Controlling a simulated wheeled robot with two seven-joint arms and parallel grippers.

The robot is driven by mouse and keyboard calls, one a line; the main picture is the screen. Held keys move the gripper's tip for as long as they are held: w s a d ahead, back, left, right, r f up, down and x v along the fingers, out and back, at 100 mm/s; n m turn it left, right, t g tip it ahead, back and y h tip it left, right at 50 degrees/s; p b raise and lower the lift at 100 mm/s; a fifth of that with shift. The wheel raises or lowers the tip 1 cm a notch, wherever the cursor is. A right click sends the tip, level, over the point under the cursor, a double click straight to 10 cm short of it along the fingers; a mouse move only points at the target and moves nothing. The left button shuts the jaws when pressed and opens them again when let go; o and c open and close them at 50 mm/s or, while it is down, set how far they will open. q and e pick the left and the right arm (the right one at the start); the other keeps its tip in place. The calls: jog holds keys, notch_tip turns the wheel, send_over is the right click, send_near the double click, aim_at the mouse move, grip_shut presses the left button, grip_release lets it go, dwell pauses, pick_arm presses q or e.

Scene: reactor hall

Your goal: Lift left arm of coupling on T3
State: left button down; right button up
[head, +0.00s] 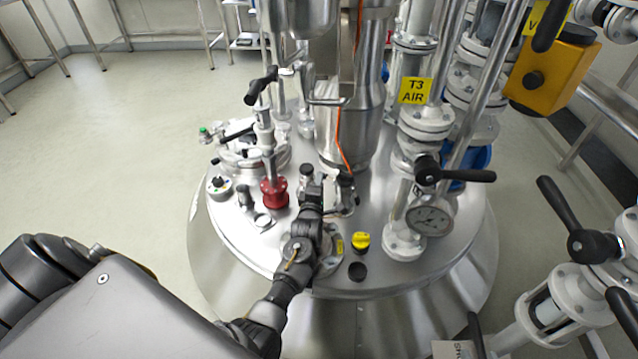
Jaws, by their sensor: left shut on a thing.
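The coupling (341,200) stands on the steel lid of the vessel, at the foot of the large central column. It is small in view and partly covered by my gripper. A dark-ended lever (346,179) shows on its right side. My left gripper (312,183) reaches up from the bottom of the picture to the coupling's left side. It is shut on what appears to be the coupling's left arm, whose outline is mostly hidden by the fingers. My right gripper is not in view.
A red fitting (274,192) stands left of my gripper. A yellow cap (361,241) and a black cap (357,271) are close on its right. A pressure gauge (430,220) and black-handled valve (428,170) stand farther right.

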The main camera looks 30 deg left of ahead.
dwell(0.5)
pick_arm(q)
jog(key=c, duration=1.8)
grip_release()
